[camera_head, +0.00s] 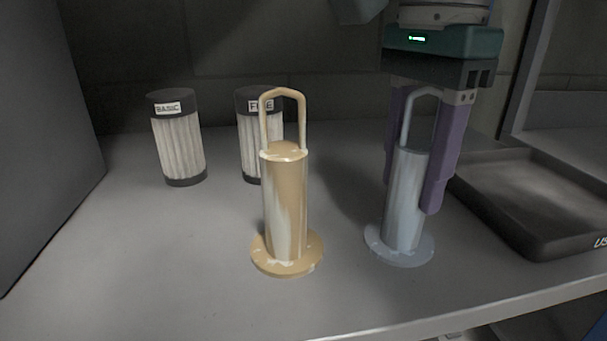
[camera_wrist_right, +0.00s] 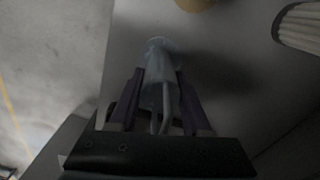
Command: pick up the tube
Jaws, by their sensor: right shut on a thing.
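A grey-blue tube (camera_head: 405,200) with a round base flange and a loop handle stands upright on the grey shelf. My right gripper (camera_head: 414,195) comes down over it from above, with one purple finger on each side, and is shut on it. The tube also shows between the fingers in the right wrist view (camera_wrist_right: 159,75). A second tube (camera_head: 287,205), tan and worn, with the same shape, stands upright to the left, apart from the gripper. My left gripper does not show.
Two ribbed filter cylinders stand behind, one labelled BASIC (camera_head: 178,140) and one (camera_head: 250,150) partly hidden by the tan tube's handle. A dark shallow tray (camera_head: 545,235) lies at the right. The shelf's front edge is close. A grey wall (camera_head: 40,130) bounds the left.

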